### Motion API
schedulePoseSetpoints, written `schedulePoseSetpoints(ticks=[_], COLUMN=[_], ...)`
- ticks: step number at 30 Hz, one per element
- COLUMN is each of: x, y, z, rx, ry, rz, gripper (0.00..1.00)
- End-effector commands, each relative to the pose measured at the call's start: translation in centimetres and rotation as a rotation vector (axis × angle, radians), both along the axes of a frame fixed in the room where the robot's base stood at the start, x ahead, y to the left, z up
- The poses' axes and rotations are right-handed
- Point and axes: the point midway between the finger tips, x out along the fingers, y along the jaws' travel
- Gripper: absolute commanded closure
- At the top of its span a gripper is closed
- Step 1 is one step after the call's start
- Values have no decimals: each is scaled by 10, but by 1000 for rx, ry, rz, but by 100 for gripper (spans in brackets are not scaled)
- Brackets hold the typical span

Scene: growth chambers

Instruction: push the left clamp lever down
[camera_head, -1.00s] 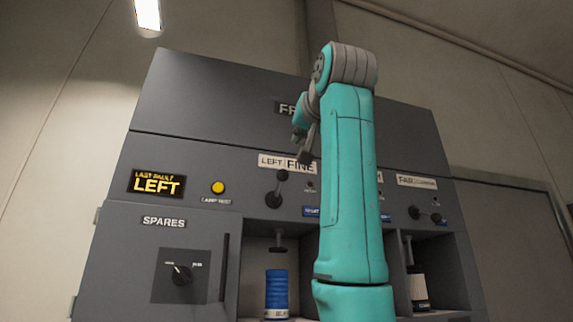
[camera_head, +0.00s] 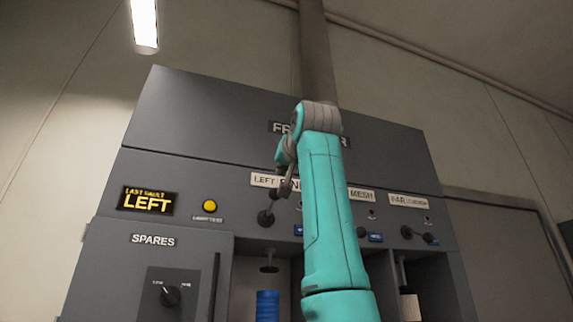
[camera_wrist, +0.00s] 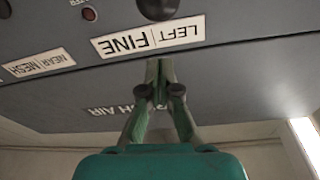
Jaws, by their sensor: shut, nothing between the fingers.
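The left clamp lever (camera_head: 265,217) is a dark lever with a round knob on the grey panel, below the LEFT FINE label (camera_head: 264,180). In the head view my gripper (camera_head: 287,187) overlaps the label and partly hides the lever's upper end. In the wrist view, which is upside down, the lever's dark knob (camera_wrist: 158,8) shows at the top edge, just below the label on the panel. My gripper (camera_wrist: 160,72) is shut and empty there, its tips on the far side of the label from the knob. Contact cannot be told.
Another lever (camera_head: 418,235) sits sideways at the right. A blue cylinder (camera_head: 267,306) stands in the bay below the left lever. A SPARES door (camera_head: 120,265) with a rotary knob is at left.

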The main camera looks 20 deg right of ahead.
Motion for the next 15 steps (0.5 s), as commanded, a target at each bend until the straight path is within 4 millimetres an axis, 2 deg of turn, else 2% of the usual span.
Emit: schedulePoseSetpoints(ticks=[6,15], x=[15,11], y=[-1,4], z=[1,-21], rx=[0,0], ry=[0,0], rz=[0,1], gripper=[100,100])
